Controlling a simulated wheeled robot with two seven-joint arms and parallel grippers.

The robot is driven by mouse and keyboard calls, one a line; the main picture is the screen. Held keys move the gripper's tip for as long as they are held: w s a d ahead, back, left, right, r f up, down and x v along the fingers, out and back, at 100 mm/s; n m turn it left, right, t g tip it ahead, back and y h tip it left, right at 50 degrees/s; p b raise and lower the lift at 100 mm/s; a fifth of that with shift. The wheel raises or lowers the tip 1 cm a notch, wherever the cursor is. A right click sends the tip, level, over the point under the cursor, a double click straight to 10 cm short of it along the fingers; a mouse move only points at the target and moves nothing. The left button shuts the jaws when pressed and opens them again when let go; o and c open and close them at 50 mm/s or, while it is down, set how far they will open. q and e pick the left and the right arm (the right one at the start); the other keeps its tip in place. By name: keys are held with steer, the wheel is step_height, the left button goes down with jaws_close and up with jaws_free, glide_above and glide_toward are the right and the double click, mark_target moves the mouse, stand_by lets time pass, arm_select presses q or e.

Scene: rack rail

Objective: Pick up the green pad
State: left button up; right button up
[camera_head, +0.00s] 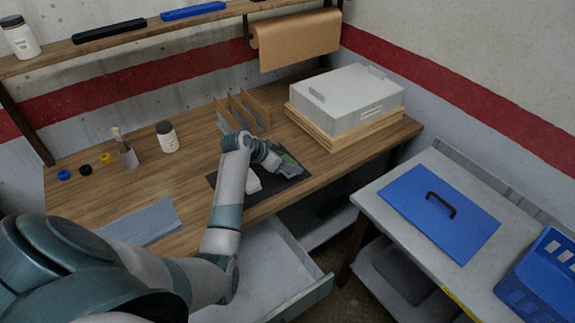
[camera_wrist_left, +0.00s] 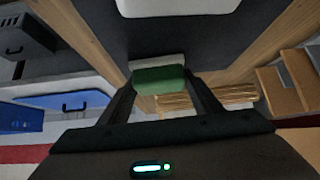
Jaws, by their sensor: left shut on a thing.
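The green pad (camera_wrist_left: 160,79) has a pale layer along one side and sits between the two fingers of my left gripper (camera_wrist_left: 162,88) in the wrist view. The gripper is shut on it. In the head view my left gripper (camera_head: 287,168) is over the right part of the dark mat (camera_head: 296,181), with a bit of green showing beside the fingers. Whether the pad touches the mat is hard to tell. My right gripper is not in view.
A white block (camera_head: 253,184) lies on the mat near my left wrist. A wooden divider rack (camera_head: 250,108) stands behind it. A grey crate on wooden trays (camera_head: 345,100) stands at the back right. An open drawer (camera_head: 262,262) is below the table's front edge.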

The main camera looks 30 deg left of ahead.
mark_target(287, 155)
arm_select(q)
steer(key=shift+r, duration=0.4)
step_height(287, 155, up, 2)
steer(key=shift+a+r+b, duration=0.1)
steer(key=shift+r+b, duration=0.1)
steer(key=shift+b, duration=0.6)
steer(key=d+r+b, duration=0.3)
steer(key=d+r, duration=0.4)
steer(key=d, duration=0.5)
steer(key=shift+w, duration=0.25)
